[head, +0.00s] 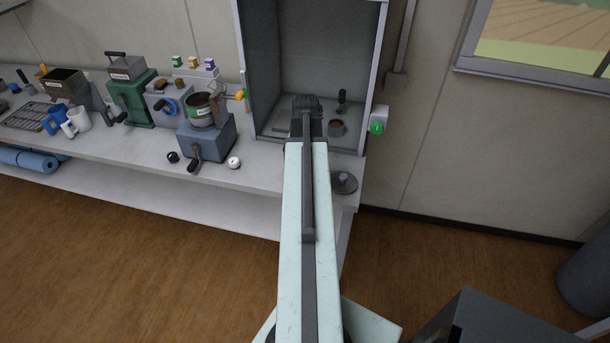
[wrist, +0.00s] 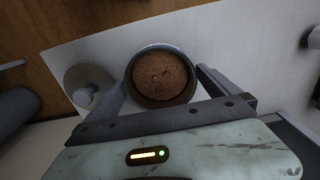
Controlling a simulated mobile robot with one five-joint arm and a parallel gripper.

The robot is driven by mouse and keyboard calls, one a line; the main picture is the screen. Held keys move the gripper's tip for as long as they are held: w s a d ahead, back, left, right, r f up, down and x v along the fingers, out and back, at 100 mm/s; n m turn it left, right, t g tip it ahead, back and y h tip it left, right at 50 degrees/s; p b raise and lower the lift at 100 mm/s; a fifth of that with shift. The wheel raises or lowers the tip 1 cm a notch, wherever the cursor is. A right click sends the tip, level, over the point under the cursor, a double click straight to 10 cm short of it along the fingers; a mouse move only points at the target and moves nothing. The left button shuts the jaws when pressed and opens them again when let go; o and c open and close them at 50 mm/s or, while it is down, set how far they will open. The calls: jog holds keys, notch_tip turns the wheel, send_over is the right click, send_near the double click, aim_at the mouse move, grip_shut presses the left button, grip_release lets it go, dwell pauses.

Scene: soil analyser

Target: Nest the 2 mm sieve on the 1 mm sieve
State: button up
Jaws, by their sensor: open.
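A dark round vessel with a green band (head: 201,111) sits on a blue-grey machine (head: 207,138), left of my arm. It looks like a sieve or a stack; I cannot read its mesh size or tell the 2 mm from the 1 mm sieve. My gripper (head: 306,108) reaches into the open grey cabinet. In the wrist view, its two fingers (wrist: 163,76) are spread on either side of a round grey cup of brown soil (wrist: 161,76). Contact with the cup is unclear. A small soil cup (head: 337,127) just right of my gripper in the head view appears to be the same one.
A grey disc with a knob (head: 343,182) lies at the bench's right front; it also shows in the wrist view (wrist: 88,86). The cabinet walls (head: 371,75) stand on both sides. Mugs and machines crowd the left bench.

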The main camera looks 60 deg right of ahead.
jog(key=c, duration=0.9)
notch_tip(320, 180, up, 5)
jog(key=p, duration=0.5)
jog(key=shift+r, duration=0.15)
jog(key=shift+c, duration=0.3)
